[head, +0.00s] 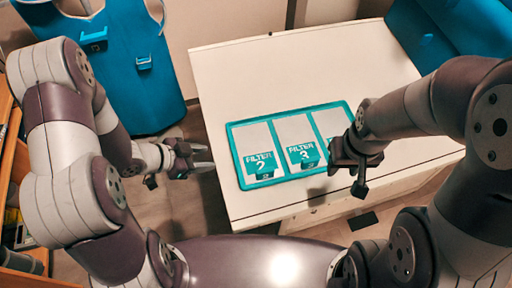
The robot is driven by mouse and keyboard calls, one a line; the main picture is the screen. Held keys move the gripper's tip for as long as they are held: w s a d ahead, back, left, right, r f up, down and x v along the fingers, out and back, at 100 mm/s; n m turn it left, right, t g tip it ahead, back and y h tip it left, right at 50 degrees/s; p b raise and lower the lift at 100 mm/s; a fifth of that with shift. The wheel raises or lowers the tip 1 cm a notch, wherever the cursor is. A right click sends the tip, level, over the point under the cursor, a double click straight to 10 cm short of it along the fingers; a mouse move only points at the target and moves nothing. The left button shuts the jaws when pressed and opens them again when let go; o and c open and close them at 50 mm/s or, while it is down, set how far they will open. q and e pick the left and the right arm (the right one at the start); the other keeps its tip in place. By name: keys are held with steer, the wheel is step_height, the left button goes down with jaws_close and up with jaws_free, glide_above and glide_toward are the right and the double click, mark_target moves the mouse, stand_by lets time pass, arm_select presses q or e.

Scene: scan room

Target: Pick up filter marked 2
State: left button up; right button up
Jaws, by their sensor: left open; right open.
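The filter marked 2 (260,152) is a pale plate with a teal labelled front block. It lies in the left place of a teal tray (237,180) on the white table. The filter marked 3 (297,138) lies in the middle place. A third filter (332,122) lies at the right, its label hidden behind my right gripper. My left gripper (208,158) is open and empty, off the table's left edge, left of the filter marked 2. My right gripper (352,178) is open over the tray's right end; its fingertips are hard to make out.
The white table (290,75) is bare behind the tray. A blue apron-like panel (135,85) with small clips hangs at the back left. A blue padded thing (450,35) is at the back right. An orange-brown shelf (12,190) stands at the left edge.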

mark_target(261, 172)
arm_select(q)
steer(key=s+d+h, duration=0.1)
steer(key=s+d, duration=0.1)
steer(key=s+d+r+m+g+h, duration=0.1)
steer(key=d+h, duration=0.1)
steer(key=s+d+r+m+h, duration=0.1)
steer(key=s+d+h, duration=0.1)
steer(key=shift+s+d+r+g+p, duration=0.1)
steer(key=shift+s+d+g+p, duration=0.2)
steer(key=shift+g, duration=0.1)
steer(key=x, duration=0.5)
steer(key=shift+w+a, duration=0.15)
steer(key=shift+w, duration=0.1)
steer(key=p+x, duration=0.1)
steer(key=x, duration=0.4)
steer(key=shift+w+d+f, duration=0.15)
steer(key=shift+d+f, duration=0.15)
steer(key=shift+d, duration=0.05)
steer(key=shift+a, duration=0.1)
steer(key=c, duration=0.4)
jaws_close()
arm_select(e)
steer(key=r, duration=0.2)
steer(key=shift+s+d+r, duration=0.1)
steer(key=shift+d+r, duration=0.25)
